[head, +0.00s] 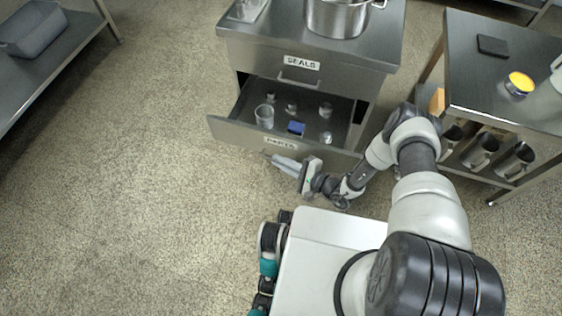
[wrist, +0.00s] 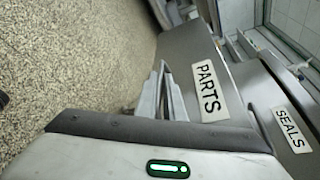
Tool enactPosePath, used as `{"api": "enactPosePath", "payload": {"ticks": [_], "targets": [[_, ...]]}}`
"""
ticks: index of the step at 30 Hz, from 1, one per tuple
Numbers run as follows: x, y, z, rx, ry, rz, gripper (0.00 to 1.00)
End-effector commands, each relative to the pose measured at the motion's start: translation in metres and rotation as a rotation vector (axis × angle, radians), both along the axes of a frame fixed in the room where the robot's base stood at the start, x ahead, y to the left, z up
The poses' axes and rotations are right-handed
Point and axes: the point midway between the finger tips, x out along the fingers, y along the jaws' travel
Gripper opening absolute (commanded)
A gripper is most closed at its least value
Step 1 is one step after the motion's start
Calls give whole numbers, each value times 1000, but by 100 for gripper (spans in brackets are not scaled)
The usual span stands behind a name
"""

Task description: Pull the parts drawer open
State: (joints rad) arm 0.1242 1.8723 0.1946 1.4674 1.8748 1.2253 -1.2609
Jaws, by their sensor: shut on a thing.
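The parts drawer (head: 232,131) is the lower drawer of a grey metal cabinet and stands pulled well out. Inside it lie a clear cup (head: 264,116), a blue block (head: 296,128) and several small metal pieces. Its PARTS label shows in the wrist view (wrist: 208,91). My gripper (head: 271,157) is at the drawer's front, just below the label, shut on the drawer handle. The handle itself is hidden by my fingers. In the wrist view my fingers (wrist: 162,95) reach to the drawer front beside the label.
The seals drawer (head: 301,65) above is shut. A steel pot (head: 338,16) stands on the cabinet top. A steel table (head: 505,75) with metal jugs below stands close at right. A shelf with a grey bin (head: 33,29) is at far left. The floor at left is clear.

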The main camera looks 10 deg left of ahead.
Motion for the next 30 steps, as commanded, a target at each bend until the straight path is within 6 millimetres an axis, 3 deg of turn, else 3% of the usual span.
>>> {"api": "enactPosePath", "payload": {"ticks": [11,12,15,30], "targets": [[-1,1,0,2,0,3,0],[-1,1,0,2,0,3,10],[-1,1,0,2,0,2,27],[6,-6,2,0,-1,2,27]]}}
